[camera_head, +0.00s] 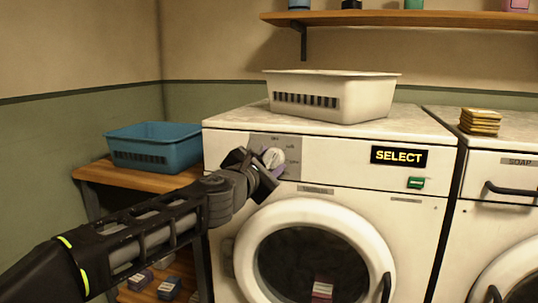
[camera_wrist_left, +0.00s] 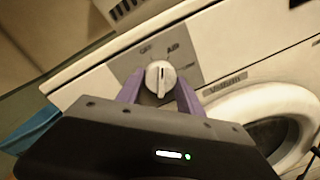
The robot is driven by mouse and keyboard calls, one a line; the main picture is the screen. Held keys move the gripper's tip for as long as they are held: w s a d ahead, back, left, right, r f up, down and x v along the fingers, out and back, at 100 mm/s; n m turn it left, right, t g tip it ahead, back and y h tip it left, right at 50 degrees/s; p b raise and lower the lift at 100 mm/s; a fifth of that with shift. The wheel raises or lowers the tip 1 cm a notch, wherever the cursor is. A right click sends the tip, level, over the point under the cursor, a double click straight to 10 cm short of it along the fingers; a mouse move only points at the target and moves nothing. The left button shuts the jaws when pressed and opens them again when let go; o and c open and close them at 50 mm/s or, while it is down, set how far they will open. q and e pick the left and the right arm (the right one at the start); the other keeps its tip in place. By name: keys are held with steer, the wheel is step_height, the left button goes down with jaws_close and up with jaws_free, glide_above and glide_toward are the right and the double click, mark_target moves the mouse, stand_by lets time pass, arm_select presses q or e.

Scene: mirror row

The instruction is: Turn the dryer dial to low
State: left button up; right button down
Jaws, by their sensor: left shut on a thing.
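The dryer dial (camera_head: 273,158) is a round white knob on a grey plate (camera_head: 293,146) at the upper left of the dryer front. Printed labels surround it; in the left wrist view the dial (camera_wrist_left: 160,77) has a dark pointer line, and OFF and AIR can be read above it. My left gripper (camera_head: 264,167) is at the dial, and its purple fingers (camera_wrist_left: 158,90) are shut on either side of it. The dryer display (camera_head: 399,156) reads SELECT. My right gripper is not in view.
A white basket (camera_head: 331,95) stands on the dryer. A green button (camera_head: 416,183) is below the display. The round door (camera_head: 372,251) is shut. A blue basket (camera_head: 155,147) sits on a wooden shelf unit at left. A second machine (camera_head: 500,190) with a SOAP drawer stands at right.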

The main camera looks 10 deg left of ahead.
arm_select(q)
steer(key=shift+d+r+m+p, duration=0.1)
steer(key=shift+r+m+p, duration=0.1)
steer(key=shift+m+p, duration=0.55)
steer(key=m+p, duration=0.2)
steer(key=m, duration=0.2)
steer(key=m+y+p, duration=0.1)
steer(key=m+p, duration=0.3)
steer(key=shift+m, duration=0.35)
steer(key=shift+f+m+y+p, duration=0.1)
steer(key=shift+m+y+p, duration=0.2)
steer(key=shift+m+p, duration=1.05)
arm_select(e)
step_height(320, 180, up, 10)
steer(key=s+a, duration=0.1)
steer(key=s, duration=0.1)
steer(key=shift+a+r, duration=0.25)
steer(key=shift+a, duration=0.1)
arm_select(q)
steer(key=shift+m, duration=0.25)
steer(key=o, duration=1.4)
steer(key=shift+s, duration=0.15)
